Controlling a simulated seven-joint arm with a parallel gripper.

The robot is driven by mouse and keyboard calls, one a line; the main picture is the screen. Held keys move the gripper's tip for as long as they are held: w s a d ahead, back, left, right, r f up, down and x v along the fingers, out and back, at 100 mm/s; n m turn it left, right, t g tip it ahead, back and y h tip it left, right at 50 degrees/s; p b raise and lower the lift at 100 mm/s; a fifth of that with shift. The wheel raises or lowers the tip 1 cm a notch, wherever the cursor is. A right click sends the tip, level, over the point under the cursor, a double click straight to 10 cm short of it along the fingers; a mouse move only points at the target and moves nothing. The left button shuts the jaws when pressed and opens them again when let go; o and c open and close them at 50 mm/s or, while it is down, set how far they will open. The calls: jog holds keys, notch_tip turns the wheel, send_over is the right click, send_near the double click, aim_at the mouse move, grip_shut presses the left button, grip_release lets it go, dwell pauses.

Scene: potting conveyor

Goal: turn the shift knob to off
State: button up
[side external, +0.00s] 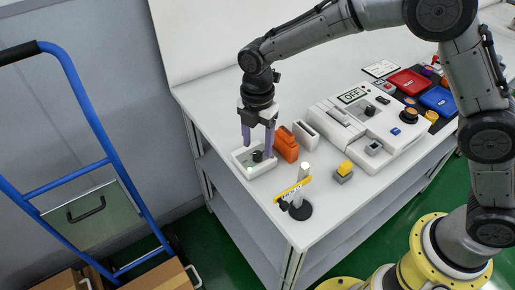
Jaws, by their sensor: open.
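My gripper (258,148) points straight down, its two purple fingers apart. It is over a small white box (239,160) near the left end of the table. A dark knob (257,156) stands in this box, between or just behind the fingertips in this view; I cannot tell whether they touch it. A small green spot shows on the box's front left. A sign reading OFF (351,95) stands on the white control panel (392,150), near another small dark knob (370,111). No label tells me which knob is the shift knob, and the knobs' settings are too small to read.
An orange block (286,144) and a white slotted holder (306,134) stand close right of the box. A post with a yellow arm (293,188) stands in front. A yellow-topped block (345,168) sits near the front edge. Red (408,82) and blue (438,101) trays lie far right.

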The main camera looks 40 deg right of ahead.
aim_at(257, 156)
jog(key=shift+f, duration=1.35)
grip_shut()
